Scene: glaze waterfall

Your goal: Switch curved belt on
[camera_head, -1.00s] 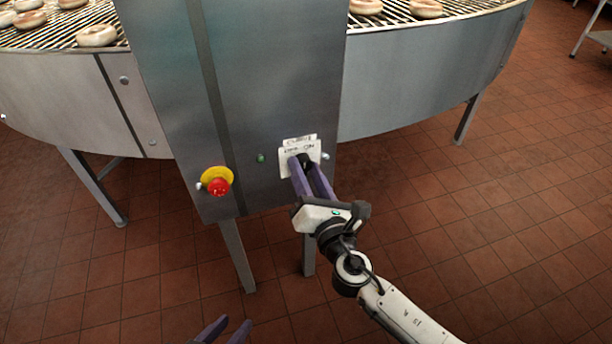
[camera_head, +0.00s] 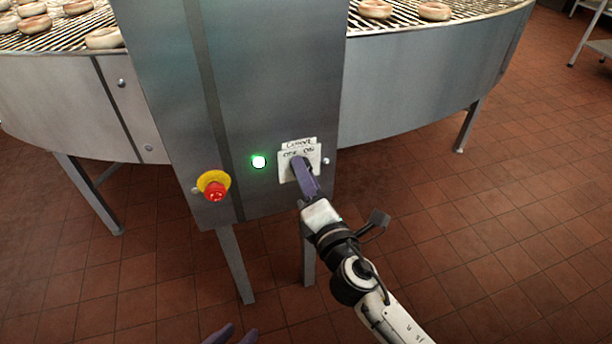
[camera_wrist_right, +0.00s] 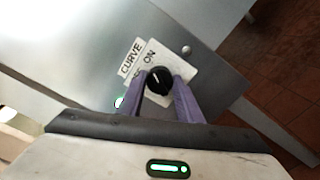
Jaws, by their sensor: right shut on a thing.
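The steel control panel (camera_head: 265,80) of the curved belt carries a white plate (camera_head: 316,158) marked CURVE, OFF and ON. In the right wrist view a black rotary knob (camera_wrist_right: 158,81) with a white pointer line sits on this plate (camera_wrist_right: 183,68). My right gripper (camera_head: 304,168) is shut on the knob, one purple finger on each side; its fingers also show in the wrist view (camera_wrist_right: 158,92). The lamp (camera_head: 258,162) left of the plate glows green. My left gripper (camera_head: 232,335) shows only its fingertips at the bottom edge, apart and empty.
A red emergency button on a yellow collar (camera_head: 215,187) sticks out left of the lamp. The curved belt (camera_head: 60,42) carries several pale doughnuts on both sides of the panel. Steel legs stand on the tiled floor. A shelf unit (camera_head: 596,45) stands at the far right.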

